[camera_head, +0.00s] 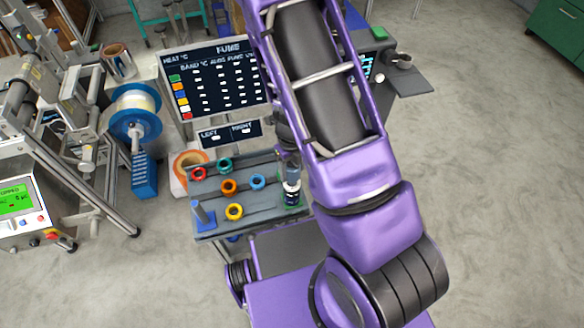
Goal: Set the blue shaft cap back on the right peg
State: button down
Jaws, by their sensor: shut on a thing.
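My gripper (291,177) shows only small at the right end of the grey workbench (222,219), partly hidden by my purple arm. It points down and is shut on a small dark piece with a white band (291,194), just above or at a green base. The piece is too small to tell whether it is the blue shaft cap or whether it touches a peg below. A blue peg on a blue base (203,214) stands at the bench's left front. A blue ring (257,182) lies on the bench, left of my gripper.
A sign reading LEFT and RIGHT (230,134) and a larger board (217,80) stand behind. A blue-flanged reel (135,110) stands at left. Floor at right is clear.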

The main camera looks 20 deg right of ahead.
jog(key=shift+f, duration=0.2)
jog(key=shift+f+b, duration=0.4)
jog(key=shift+f, duration=0.35)
jog(key=shift+f+b, duration=0.35)
jog(key=shift+b, duration=0.15)
jog(key=shift+f, duration=0.35)
dwell(0.5)
jog(key=shift+c, duration=0.5)
grip_release()
notch_tip(320, 180, up, 17)
jog(key=p, duration=0.6)
jog(key=shift+r, duration=0.2)
